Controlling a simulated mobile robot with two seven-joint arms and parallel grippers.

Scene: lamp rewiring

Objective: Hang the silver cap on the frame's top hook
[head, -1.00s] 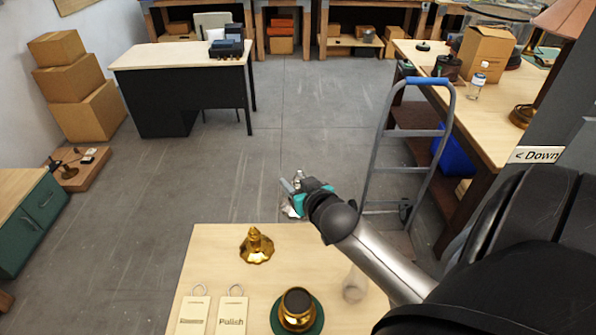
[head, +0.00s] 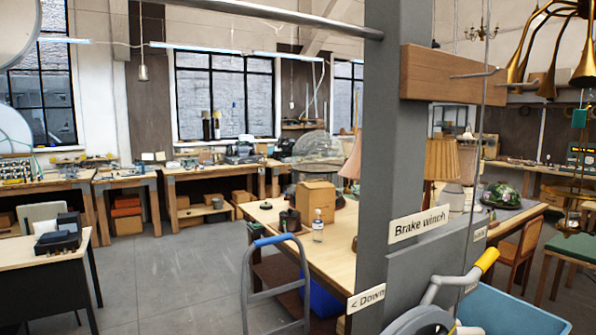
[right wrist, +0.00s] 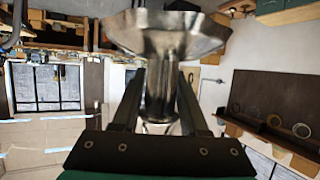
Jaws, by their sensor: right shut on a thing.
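The silver cap (right wrist: 168,38) shows in the right wrist view, with a wide scalloped rim and a narrower stem. My right gripper (right wrist: 160,95) is shut on its stem, one finger on each side. Neither gripper nor the cap is in the head view. There the frame is a tall grey post (head: 393,150) with a wooden block (head: 435,75) across its upper part. A thin metal peg (head: 478,73) sticks out to the right from the block; I cannot tell whether it is the top hook. A round metal bar (head: 280,15) meets the post higher up.
A brass multi-arm lamp (head: 548,45) hangs right of the post. A winch with a yellow-handled crank (head: 487,259) sits low on the frame, beside a blue bin (head: 520,310). A hand truck (head: 247,270) and a workbench (head: 325,240) stand left of the post.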

